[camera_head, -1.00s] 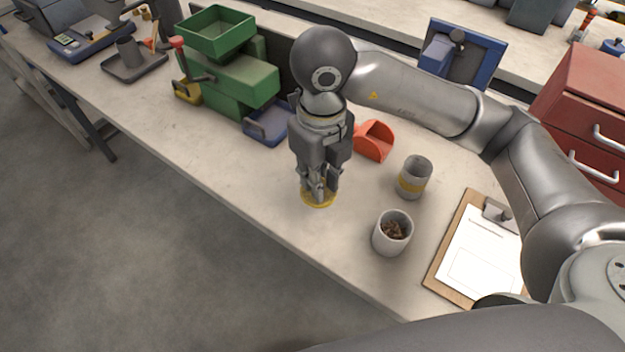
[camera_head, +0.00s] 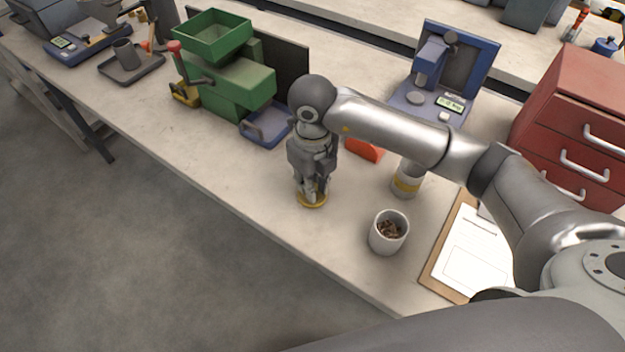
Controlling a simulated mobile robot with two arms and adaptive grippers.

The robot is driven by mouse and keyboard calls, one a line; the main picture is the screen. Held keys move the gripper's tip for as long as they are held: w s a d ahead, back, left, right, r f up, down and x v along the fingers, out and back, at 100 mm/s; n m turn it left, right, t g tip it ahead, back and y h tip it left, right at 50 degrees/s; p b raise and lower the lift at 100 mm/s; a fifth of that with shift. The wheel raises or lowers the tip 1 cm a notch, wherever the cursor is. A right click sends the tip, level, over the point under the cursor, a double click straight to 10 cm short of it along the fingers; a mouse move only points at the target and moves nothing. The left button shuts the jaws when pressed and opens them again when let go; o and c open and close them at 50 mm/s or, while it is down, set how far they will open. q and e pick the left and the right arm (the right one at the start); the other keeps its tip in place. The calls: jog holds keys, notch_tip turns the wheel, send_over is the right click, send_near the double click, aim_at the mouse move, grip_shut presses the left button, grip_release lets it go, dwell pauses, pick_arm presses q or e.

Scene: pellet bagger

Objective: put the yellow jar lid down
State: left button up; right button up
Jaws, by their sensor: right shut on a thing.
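The yellow jar lid (camera_head: 312,201) is a flat yellow disc at the tips of my right gripper (camera_head: 312,190). The gripper points straight down and is shut on the lid, covering its middle. The lid is at or very close to the bench top near its front edge; I cannot tell whether it touches. My left gripper is not in view.
A grey cup with brown pellets (camera_head: 388,232) stands to the right of the lid. The green bagger (camera_head: 225,75) stands left. A clipboard (camera_head: 468,255) lies right. Bench left of the lid is clear.

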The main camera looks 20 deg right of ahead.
jog(key=shift+f, duration=0.15)
jog(key=o, duration=0.3)
jog(key=shift+f, duration=0.1)
jog(key=o, duration=0.5)
jog(key=shift+c, duration=0.2)
jog(key=shift+r, duration=0.2)
jog(key=shift+r, duration=0.2)
notch_tip(320, 180, up, 12)
jog(key=b, duration=0.1)
jog(key=shift+f, duration=0.15)
